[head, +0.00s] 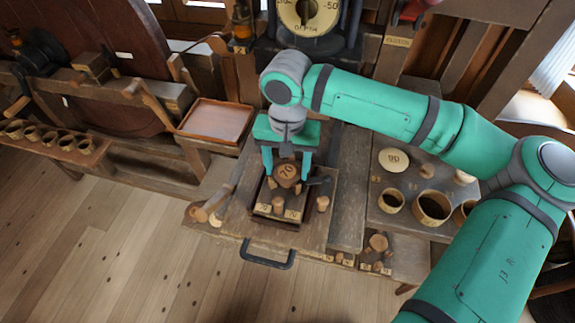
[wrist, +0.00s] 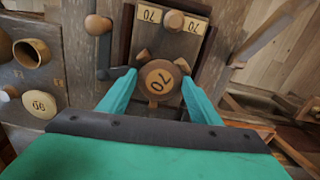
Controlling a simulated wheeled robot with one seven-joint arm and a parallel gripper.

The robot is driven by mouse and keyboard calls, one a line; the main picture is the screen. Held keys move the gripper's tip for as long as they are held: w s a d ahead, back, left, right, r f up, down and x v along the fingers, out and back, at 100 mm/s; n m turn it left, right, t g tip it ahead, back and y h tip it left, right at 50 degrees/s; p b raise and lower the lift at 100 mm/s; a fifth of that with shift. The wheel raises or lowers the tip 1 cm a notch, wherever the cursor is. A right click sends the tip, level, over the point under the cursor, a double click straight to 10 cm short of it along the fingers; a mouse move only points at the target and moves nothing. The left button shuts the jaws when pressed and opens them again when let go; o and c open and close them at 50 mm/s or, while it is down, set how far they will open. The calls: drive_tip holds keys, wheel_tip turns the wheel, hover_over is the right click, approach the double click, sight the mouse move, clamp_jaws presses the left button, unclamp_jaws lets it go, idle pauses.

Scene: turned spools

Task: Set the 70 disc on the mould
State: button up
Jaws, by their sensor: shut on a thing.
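The 70 disc (head: 287,172) is a round brown wooden disc with a dark "70" on its face. My gripper (head: 287,177) is shut on it, one teal finger on each side; the wrist view shows the disc (wrist: 160,78) between the fingertips (wrist: 160,80). Small wooden blocks (wrist: 182,57) stand around the disc, apparently parts of the mould, in a dark frame (head: 254,208) on the wooden bench. Whether the disc rests on the mould or hangs just above it I cannot tell; its underside is hidden.
Two tan plates marked 70 (head: 264,208) lie at the frame's near end with a wooden knob between them. An empty reddish tray (head: 216,121) is to the left.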

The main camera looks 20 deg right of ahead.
sight(287, 172)
drive_tip(key=shift+f, duration=0.25)
drive_tip(key=o, duration=1)
drive_tip(key=shift+d, duration=0.1)
drive_tip(key=shift+r, duration=0.1)
wheel_tip(287, 172, up, 12)
drive_tip(key=shift+r, duration=0.2)
idle(0.5)
